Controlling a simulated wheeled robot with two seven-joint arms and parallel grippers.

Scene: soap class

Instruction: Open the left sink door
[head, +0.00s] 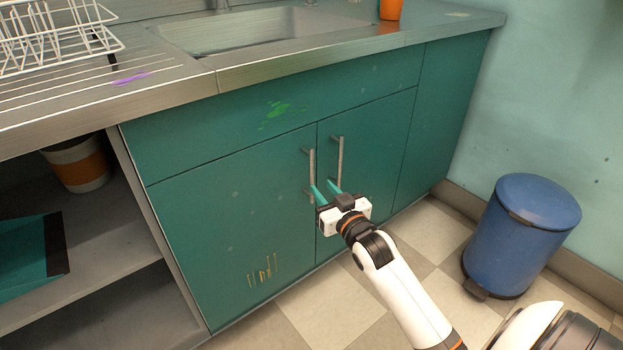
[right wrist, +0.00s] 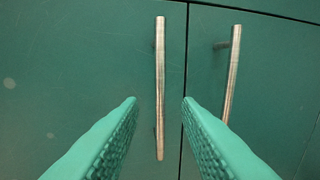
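The left sink door (head: 225,220) is a teal cabinet door under the sink, and it is shut. Its vertical metal handle (head: 312,165) is near its right edge; the handle also shows in the right wrist view (right wrist: 159,85). The right sink door (head: 375,150) is shut too, with its own handle (head: 340,160). My right gripper (head: 324,189) is open in front of the handles. In the right wrist view its teal fingers (right wrist: 158,102) stand apart, with the left door's handle between them in the picture; contact is not visible. My left gripper is not in view.
A steel counter with a sink (head: 250,30) is above the doors. A dish rack (head: 50,40) stands at the left. A blue bin (head: 520,235) stands on the floor at the right. Open shelves (head: 100,215) are left of the door. The tiled floor before the doors is clear.

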